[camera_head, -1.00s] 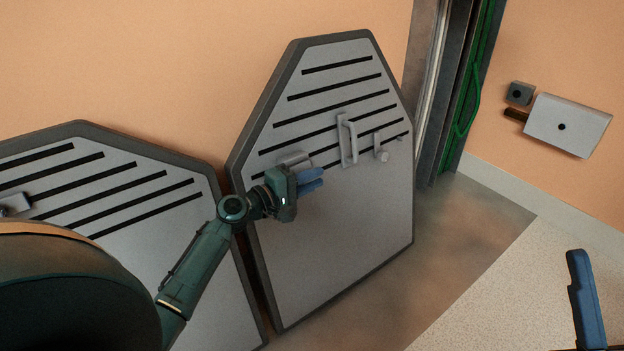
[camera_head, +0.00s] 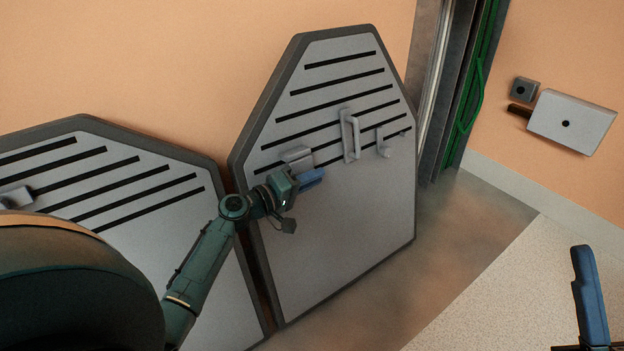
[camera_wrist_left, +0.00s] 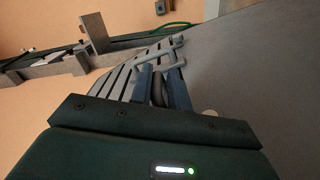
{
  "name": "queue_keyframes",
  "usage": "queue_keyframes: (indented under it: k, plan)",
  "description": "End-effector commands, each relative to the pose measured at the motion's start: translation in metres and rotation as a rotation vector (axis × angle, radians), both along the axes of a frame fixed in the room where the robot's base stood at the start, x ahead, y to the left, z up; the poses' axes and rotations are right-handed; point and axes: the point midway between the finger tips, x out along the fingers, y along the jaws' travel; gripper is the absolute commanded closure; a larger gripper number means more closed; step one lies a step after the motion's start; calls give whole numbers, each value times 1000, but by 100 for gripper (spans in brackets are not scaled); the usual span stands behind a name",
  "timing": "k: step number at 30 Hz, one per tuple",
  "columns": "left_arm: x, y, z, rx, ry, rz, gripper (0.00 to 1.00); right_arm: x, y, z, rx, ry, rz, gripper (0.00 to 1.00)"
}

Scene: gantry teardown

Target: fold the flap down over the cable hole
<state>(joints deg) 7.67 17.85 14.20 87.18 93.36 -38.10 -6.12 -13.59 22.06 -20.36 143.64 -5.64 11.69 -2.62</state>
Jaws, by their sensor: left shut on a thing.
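The right slotted grey panel (camera_head: 345,240) leans against the wall. A grey flap-like piece (camera_head: 297,156) sticks out from its slotted part. My left gripper (camera_head: 312,179) is at this piece, its blue fingers shut on what looks like the flap; the grip is mostly hidden. In the left wrist view the fingers (camera_wrist_left: 160,88) have a dark rounded thing between them. I cannot make out a cable hole on this panel. My right gripper (camera_head: 590,300) shows only as a blue finger at the lower right; its opening cannot be judged.
A U-shaped handle (camera_head: 350,137) and a small hook (camera_head: 383,146) stick out right of my left gripper. Another slotted panel (camera_head: 130,225) leans at the left. Green cables (camera_head: 470,100) run in a metal column. A grey box (camera_head: 571,122) is on the right wall.

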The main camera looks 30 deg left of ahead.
Motion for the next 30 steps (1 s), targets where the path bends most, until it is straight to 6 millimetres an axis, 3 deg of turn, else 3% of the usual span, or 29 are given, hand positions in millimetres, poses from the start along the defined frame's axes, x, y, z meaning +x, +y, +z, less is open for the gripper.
queue_keyframes:
  k: [1, 5, 6, 11, 22, 30]
  plan:
    - [1, 4, 8, 4, -16, 9, 100, 0, 0, 1, 0, 0, 0, 64]
    - [1, 4, 9, 3, -16, 9, 100, 0, 0, 0, 0, 0, 0, 64]
    - [1, 4, 9, 3, -17, 9, 80, 0, 0, 0, 0, 1, 0, 64]
    - [1, 4, 8, 2, -15, 9, 67, 0, 0, 0, 0, 1, 0, 64]
    - [-4, 4, 4, -1, -7, 5, 67, 0, 0, 1, 0, 3, 1, 64]
    - [-50, 22, 4, 0, -3, 7, 67, 4, 1, -3, 3, 80, 0, 64]
